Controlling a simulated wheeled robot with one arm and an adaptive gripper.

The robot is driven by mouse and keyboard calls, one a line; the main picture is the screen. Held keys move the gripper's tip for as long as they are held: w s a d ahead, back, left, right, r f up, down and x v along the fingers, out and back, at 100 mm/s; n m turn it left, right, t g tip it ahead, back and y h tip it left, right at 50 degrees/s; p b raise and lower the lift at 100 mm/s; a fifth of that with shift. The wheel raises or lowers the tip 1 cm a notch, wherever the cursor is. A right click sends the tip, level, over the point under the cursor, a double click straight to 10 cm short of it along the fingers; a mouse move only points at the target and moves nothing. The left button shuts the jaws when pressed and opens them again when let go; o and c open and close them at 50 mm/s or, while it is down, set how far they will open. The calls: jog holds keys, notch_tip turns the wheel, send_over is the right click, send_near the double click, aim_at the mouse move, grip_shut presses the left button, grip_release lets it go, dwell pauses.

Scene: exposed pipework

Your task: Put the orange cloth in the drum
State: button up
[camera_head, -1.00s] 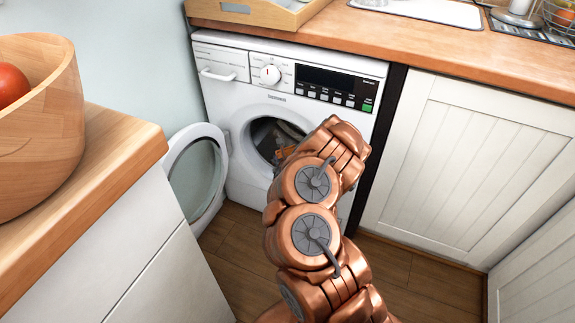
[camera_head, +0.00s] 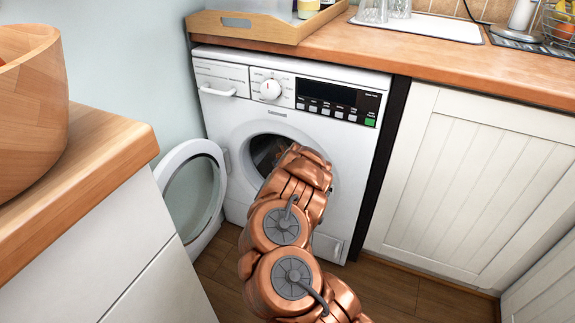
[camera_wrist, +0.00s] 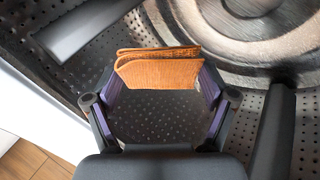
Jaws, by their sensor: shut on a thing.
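In the wrist view, my gripper (camera_wrist: 160,90) is shut on the orange cloth (camera_wrist: 158,72), which is folded and held between the two fingers. The drum (camera_wrist: 165,122) surrounds them, with its perforated metal wall below and beside the cloth and its round back wall ahead. The cloth appears apart from the wall beneath it. In the head view, my arm reaches into the round opening of the white washing machine (camera_head: 232,122). The machine's door (camera_head: 192,190) stands open at the left.
Paddles (camera_wrist: 88,27) stick out from the drum wall. A wooden counter with a bowl (camera_head: 35,95) stands at the left. A tray (camera_head: 262,22) and glasses sit on the worktop above. White cupboards (camera_head: 470,180) are at the right.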

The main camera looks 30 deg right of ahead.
jog(key=shift+w+d+r, duration=0.1)
jog(key=shift+w+d, duration=0.05)
jog(key=shift+w, duration=0.05)
jog(key=o, duration=1.1)
jog(key=shift+c, duration=0.2)
jog(key=shift+s, duration=0.1)
jog(key=s+a+p, duration=0.8)
jog(key=s, duration=0.4)
jog(key=s+a+p, duration=0.8)
jog(key=s, duration=0.5)
jog(key=shift+a+p, duration=0.3)
jog(key=shift+p, duration=0.1)
